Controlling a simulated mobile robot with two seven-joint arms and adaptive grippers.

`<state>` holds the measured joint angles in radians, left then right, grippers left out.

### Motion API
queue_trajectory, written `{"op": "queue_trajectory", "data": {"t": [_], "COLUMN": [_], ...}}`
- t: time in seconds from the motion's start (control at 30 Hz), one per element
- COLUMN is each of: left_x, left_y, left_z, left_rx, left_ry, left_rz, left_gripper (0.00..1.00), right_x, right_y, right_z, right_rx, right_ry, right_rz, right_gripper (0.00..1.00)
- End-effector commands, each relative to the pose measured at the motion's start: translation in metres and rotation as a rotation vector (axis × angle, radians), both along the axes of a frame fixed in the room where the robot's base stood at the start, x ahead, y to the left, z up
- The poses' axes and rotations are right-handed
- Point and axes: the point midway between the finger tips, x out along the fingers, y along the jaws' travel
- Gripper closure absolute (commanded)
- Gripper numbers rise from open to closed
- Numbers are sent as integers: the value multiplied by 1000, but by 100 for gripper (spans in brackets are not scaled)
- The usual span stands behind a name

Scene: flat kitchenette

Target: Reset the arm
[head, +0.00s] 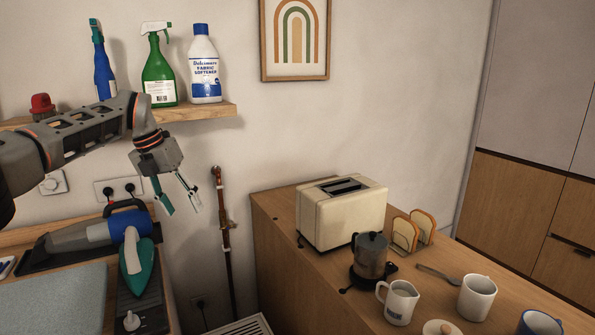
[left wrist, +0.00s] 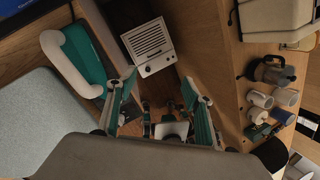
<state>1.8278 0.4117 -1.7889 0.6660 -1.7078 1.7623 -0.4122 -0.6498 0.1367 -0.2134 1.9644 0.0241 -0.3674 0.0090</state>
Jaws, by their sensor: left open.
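My left arm comes in from the left in the head view, raised in front of the wall shelf. Its left gripper (head: 179,203) points down with its teal-lined fingers spread. It is empty and hangs in the air above and right of the green-and-white iron (head: 137,265). In the left wrist view the same gripper (left wrist: 158,80) shows open fingers with nothing between them. The iron (left wrist: 83,55) lies left of the fingers there. My right gripper is in neither view.
A shelf (head: 203,112) behind the arm holds several bottles. A wooden counter (head: 285,262) at right carries a toaster (head: 341,218), a moka pot (head: 370,257), mugs and a jug. A white heater-like box (left wrist: 148,47) stands low in the gap between the counters.

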Motion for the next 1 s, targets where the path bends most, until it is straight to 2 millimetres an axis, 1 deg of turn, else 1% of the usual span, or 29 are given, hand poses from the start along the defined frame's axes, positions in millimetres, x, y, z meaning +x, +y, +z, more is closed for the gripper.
{"op": "queue_trajectory", "data": {"t": [0.03, 0.07, 0.1, 0.17, 0.2, 0.27, 0.3, 0.37, 0.4, 0.47, 0.5, 0.57, 0.6, 0.7, 0.8, 0.9, 1.0], "left_x": [-4, -6, -10, -17, -24, -36, -45, -60, -72, -91, -103, -122, -133, -160, -182, -197, -206], "left_y": [-25, -40, -61, -92, -113, -144, -166, -199, -221, -254, -274, -303, -321, -358, -386, -403, -410], "left_z": [-29, -44, -62, -89, -106, -131, -146, -167, -179, -195, -203, -213, -217, -222, -222, -218, -216], "left_rx": [-42, -69, -109, -170, -215, -287, -339, -423, -483, -580, -646, -745, -812, -976, -1134, -1282, -1415], "left_ry": [22, 29, 39, 54, 65, 81, 93, 111, 122, 142, 154, 174, 186, 216, 247, 277, 308], "left_rz": [-42, -65, -94, -134, -157, -187, -204, -225, -234, -239, -237, -222, -209, -151, -65, 49, 187], "left_gripper": [49, 49, 49, 49, 49, 49, 49, 49, 49, 49, 49, 49, 49, 49, 49, 49, 49], "right_x": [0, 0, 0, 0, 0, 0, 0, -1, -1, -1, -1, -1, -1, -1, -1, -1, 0], "right_y": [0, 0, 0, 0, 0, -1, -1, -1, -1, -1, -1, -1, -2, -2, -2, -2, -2], "right_z": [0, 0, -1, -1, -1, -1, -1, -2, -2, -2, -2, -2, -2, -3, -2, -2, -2], "right_rx": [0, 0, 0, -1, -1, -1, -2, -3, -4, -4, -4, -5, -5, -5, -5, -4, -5], "right_ry": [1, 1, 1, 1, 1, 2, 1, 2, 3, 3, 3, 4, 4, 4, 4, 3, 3], "right_rz": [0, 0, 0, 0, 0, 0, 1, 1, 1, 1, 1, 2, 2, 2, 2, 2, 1], "right_gripper": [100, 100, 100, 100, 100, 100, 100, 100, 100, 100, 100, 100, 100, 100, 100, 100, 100]}}
